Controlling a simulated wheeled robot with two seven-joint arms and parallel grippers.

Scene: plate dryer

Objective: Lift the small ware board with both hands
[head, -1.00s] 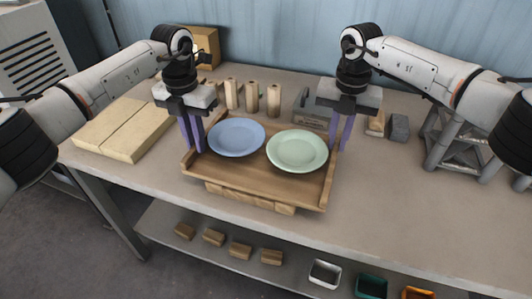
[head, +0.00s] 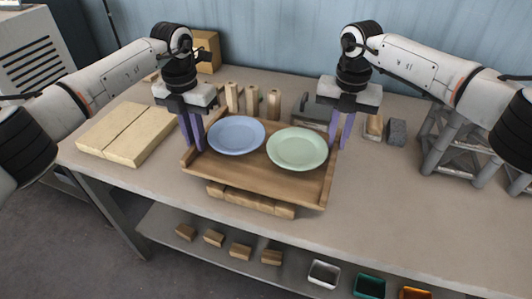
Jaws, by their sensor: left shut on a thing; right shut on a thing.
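The small ware board (head: 252,181) is a brown wooden tray with raised side rims. It carries a blue plate (head: 236,135) on the left and a pale green plate (head: 297,148) on the right, both lying flat. My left gripper (head: 193,146) is shut on the board's left side rim. My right gripper (head: 340,144) is shut on the board's right side rim. Wooden blocks (head: 250,202) show below the board's front edge. The fingertips are partly hidden by the rims and plates.
Beige boards (head: 127,132) lie at the left of the table. Several wooden posts (head: 253,100) and a grey metal item (head: 312,110) stand behind the board. Small blocks (head: 397,132) and a grey frame (head: 450,140) are at the right. The front right of the table is clear.

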